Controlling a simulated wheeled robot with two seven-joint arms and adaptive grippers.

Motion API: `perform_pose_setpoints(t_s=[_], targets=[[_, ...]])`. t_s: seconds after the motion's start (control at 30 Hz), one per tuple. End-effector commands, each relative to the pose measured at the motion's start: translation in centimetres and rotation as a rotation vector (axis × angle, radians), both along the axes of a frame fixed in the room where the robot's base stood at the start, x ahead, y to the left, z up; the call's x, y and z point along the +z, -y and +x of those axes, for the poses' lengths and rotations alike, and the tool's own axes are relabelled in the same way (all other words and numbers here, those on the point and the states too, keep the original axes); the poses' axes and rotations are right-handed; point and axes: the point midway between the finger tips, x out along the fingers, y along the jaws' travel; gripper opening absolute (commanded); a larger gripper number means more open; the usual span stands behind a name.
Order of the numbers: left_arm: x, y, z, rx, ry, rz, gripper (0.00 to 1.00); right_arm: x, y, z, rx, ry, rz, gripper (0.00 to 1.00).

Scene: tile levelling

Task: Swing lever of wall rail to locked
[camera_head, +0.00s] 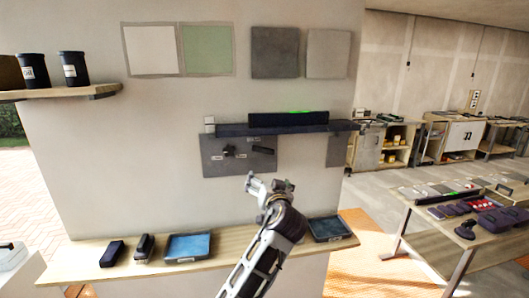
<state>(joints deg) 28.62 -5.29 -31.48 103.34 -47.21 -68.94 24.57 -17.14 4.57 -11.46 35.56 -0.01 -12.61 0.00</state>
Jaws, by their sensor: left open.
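A grey panel (215,168) hangs below the rail. On the panel are a small dark knob (228,152) with labels beside it and a short dark lever (264,150) lying roughly level. The labels are too small to read. My left gripper (267,183) is open, just below the panel and lever and apart from them as far as I can tell. My right gripper is not in view.
A wooden shelf (75,271) below holds dark tools and blue trays (188,247). Tile samples (275,52) hang above the rail. An upper left shelf (62,94) holds black cups. A workbench (418,214) with tools stands at the right.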

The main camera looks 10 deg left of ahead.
Motion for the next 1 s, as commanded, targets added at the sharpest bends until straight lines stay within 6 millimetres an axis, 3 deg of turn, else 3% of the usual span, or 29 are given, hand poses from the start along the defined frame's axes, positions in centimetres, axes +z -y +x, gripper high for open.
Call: perform_pose_setpoints(t_s=[0.03,0.1,0.27,1.0], targets=[[1.9,0.4,-0.1,0.002,0.033,0.001,0.97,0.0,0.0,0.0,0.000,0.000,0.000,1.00],[3.8,0.8,-0.2,0.008,0.070,0.002,0.97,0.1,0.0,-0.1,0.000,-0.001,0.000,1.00],[6.2,1.3,-0.5,0.016,0.118,0.004,0.97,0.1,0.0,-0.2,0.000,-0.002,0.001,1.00],[6.5,1.6,-0.9,0.020,0.123,0.004,0.97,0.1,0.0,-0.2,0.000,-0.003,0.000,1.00]])
